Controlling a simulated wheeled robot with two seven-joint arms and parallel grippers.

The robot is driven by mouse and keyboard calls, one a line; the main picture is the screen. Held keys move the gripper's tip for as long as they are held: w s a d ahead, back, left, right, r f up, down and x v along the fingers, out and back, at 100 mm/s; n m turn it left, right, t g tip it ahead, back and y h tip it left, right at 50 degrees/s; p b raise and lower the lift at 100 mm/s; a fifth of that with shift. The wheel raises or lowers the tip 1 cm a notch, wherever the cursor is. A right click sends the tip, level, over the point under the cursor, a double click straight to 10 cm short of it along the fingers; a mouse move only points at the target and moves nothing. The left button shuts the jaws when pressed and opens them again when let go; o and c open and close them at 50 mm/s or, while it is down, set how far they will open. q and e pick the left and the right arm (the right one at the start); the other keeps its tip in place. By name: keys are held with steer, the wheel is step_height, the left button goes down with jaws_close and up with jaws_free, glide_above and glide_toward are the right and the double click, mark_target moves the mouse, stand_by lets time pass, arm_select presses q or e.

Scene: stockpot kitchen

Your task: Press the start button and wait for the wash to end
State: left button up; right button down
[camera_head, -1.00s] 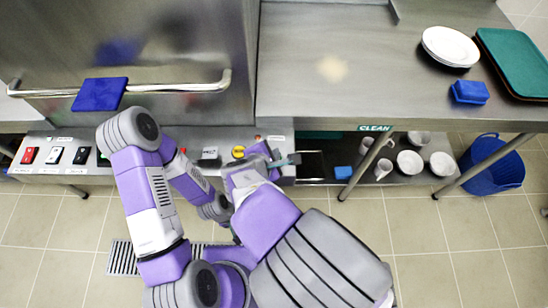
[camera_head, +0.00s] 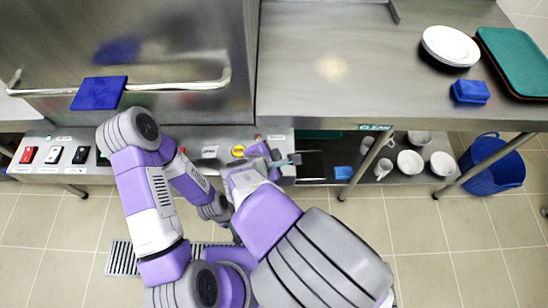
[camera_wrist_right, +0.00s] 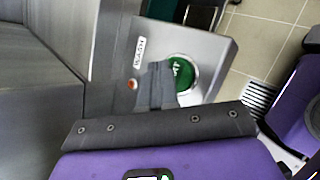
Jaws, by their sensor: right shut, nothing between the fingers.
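The green round start button (camera_wrist_right: 181,74) is on the steel front panel, next to a WASH label (camera_wrist_right: 139,52) and a small lit orange-red lamp (camera_wrist_right: 132,84). My right gripper (camera_wrist_right: 158,68) is shut and empty. Its fingertips overlap the left part of the button in the wrist view; I cannot tell whether they press it. In the head view my right gripper (camera_head: 280,160) is at the panel's right end and hides the button. The dishwasher hood (camera_head: 170,45) stands above the panel.
A handle bar (camera_head: 180,88) with a blue pad (camera_head: 99,93) crosses the hood. Red and black switches (camera_head: 54,155) are at the panel's left. The steel counter (camera_head: 350,90) carries plates (camera_head: 450,45), a blue block (camera_head: 470,91) and trays (camera_head: 515,60). A blue bucket (camera_head: 492,165) is below.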

steer(key=shift+f, duration=0.25)
steer(key=shift+f+b, duration=0.45)
steer(key=shift+b, duration=0.1)
stand_by(0.5)
steer(key=shift+r, duration=0.1)
steer(key=shift+r+p, duration=0.8)
step_height(320, 180, up, 5)
steer(key=p, duration=0.4)
stand_by(0.4)
